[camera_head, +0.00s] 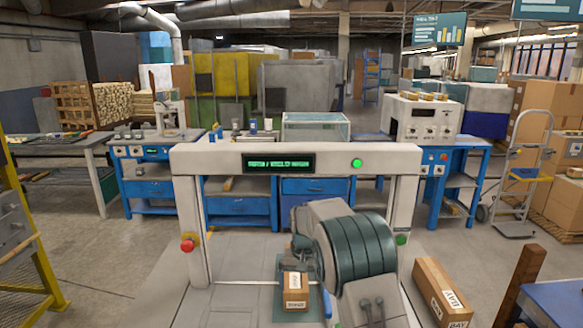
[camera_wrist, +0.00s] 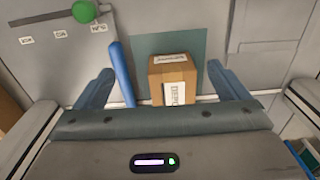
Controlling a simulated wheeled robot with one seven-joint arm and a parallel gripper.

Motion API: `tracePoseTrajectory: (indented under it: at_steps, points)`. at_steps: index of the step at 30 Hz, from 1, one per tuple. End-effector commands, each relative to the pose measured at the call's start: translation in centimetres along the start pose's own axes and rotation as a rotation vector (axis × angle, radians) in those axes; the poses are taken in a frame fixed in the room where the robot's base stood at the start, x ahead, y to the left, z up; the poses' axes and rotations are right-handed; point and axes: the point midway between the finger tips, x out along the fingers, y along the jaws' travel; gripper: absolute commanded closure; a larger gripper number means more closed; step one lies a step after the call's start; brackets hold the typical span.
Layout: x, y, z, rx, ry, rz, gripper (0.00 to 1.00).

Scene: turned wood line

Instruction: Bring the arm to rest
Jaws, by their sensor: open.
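My gripper (camera_wrist: 160,70) is open in the wrist view, its two blue-grey fingers spread wide. A small brown cardboard box (camera_wrist: 172,70) with white printed labels sits beyond and between the fingers, with gaps at both sides; nothing is held. The box (camera_head: 295,284) also shows in the head view, on a dark green mat (camera_head: 285,316) on the grey machine bed. My grey arm with its dark green ribbed section stands just right of the box in the head view. It hides part of the bed, and the gripper's fingers are not clear there.
A grey gantry frame (camera_head: 210,160) with a lit display spans the bed. A blue bar (camera_wrist: 122,75) lies near the left finger. A longer carton (camera_head: 441,292) lies at the right. Blue workbenches (camera_head: 152,190) stand behind, a hand truck (camera_head: 520,170) at far right.

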Motion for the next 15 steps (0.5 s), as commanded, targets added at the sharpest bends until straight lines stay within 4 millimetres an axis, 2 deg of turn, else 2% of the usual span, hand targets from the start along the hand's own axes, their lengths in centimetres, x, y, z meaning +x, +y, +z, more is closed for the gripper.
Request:
tracePoseTrajectory:
  at_steps: [8, 11, 15]
  points:
    - [-4.4, 2.0, 2.8, 0.007, 0.03, -0.016, 0.06]
    - [-6.6, 3.0, 4.6, 0.009, 0.047, -0.023, 0.06]
    - [-9.9, 4.8, 8.2, 0.012, 0.078, -0.032, 0.06]
